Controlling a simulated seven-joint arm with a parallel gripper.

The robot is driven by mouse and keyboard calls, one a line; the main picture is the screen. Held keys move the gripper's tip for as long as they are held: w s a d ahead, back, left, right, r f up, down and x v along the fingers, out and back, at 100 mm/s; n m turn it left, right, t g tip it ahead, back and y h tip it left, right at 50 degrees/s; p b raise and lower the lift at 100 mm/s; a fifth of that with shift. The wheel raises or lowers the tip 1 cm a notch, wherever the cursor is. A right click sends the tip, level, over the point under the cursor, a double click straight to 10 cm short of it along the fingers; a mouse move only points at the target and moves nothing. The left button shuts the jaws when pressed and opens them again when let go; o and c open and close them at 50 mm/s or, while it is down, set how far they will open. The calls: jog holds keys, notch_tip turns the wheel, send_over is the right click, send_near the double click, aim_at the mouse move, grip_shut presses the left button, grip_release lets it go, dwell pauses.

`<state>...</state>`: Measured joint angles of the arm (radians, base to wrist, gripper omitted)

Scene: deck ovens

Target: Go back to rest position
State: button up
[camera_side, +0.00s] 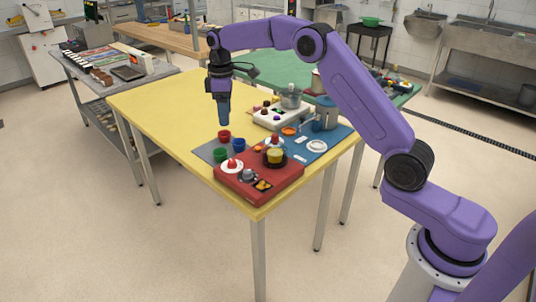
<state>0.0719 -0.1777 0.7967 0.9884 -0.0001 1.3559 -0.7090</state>
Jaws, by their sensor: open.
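My gripper (223,120) points down at the end of my purple arm, above the yellow table (165,92). It is open, and I see nothing held in it. It hangs just above and behind a red bowl (224,135), with a green bowl (220,154) and a blue bowl (239,144) close by on a grey mat (205,152). I cannot tell the exact height of the fingertips over the table.
A red board (282,183) with small items lies at the table's front corner. A blue mat (338,137) holds a blue-grey machine (325,113) and a white plate (316,146). A white appliance (280,115) stands behind. The table's left part is clear.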

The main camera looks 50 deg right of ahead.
jog(key=s+a+r+n, duration=0.15)
jog(key=s+a, duration=0.35)
jog(key=s, duration=0.6)
jog(key=s+a+r, duration=0.2)
jog(key=s+a, duration=0.3)
jog(key=s, duration=0.5)
jog(key=s+d+f+n, duration=0.1)
jog(key=s+d, duration=0.3)
jog(key=s, duration=0.8)
jog(key=s+d+f, duration=0.3)
jog(key=s+d, duration=0.2)
jog(key=s, duration=0.8)
jog(key=shift+s+n, duration=0.15)
jog(key=shift+n, duration=0.2)
jog(key=shift+r, duration=0.1)
